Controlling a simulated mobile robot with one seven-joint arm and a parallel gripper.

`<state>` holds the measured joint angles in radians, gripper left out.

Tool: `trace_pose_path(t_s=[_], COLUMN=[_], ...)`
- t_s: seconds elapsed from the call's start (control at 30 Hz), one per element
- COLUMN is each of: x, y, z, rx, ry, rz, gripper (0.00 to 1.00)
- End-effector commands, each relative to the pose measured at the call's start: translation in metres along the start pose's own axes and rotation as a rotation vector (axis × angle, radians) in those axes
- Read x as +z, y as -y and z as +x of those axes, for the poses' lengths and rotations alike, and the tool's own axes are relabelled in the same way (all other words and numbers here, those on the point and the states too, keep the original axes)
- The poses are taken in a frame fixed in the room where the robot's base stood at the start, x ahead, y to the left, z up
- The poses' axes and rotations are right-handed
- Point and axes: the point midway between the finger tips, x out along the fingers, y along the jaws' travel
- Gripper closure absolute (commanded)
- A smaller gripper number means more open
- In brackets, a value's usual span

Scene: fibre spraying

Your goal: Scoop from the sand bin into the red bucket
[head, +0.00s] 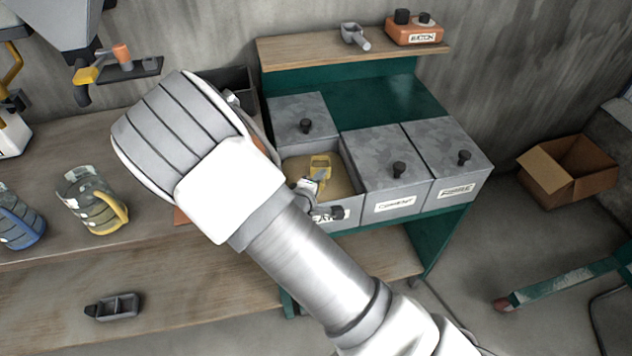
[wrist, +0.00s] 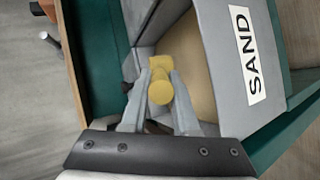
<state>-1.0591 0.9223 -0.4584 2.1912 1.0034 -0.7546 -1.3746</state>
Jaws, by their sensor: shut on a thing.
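The sand bin (head: 342,213) stands open on the green bench, with tan sand inside. Its label reads SAND in the wrist view (wrist: 277,107). My gripper (head: 312,186) is inside the bin opening, shut on the yellow scoop (head: 320,163). In the wrist view the yellow scoop (wrist: 160,88) is between my two grey fingers (wrist: 158,100), over the sand. I cannot tell how much sand the scoop holds.
A grey lid (head: 300,108) with a black knob lies behind the opening. Closed cement (head: 385,165) and fibre (head: 450,155) bins stand to its right. A clear jug (head: 90,205) stands on the wooden bench at left. An open cardboard box (head: 570,170) is on the floor.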

Motion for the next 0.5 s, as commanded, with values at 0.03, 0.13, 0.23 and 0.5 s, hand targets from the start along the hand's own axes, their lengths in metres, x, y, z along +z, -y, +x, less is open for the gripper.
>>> trace_pose_path(t_s=[0.03, 0.13, 0.23, 0.5], x=[-0.002, -0.004, -0.005, -0.005], y=[0.005, 0.013, 0.015, 0.005], z=[-0.001, -0.002, -0.002, -0.009], rx=[0.004, 0.008, 0.012, 0.050], ry=[-0.001, -0.003, -0.005, -0.013], rz=[-0.002, 0.004, 0.006, 0.017], gripper=[1.00, 1.00, 1.00, 1.00])
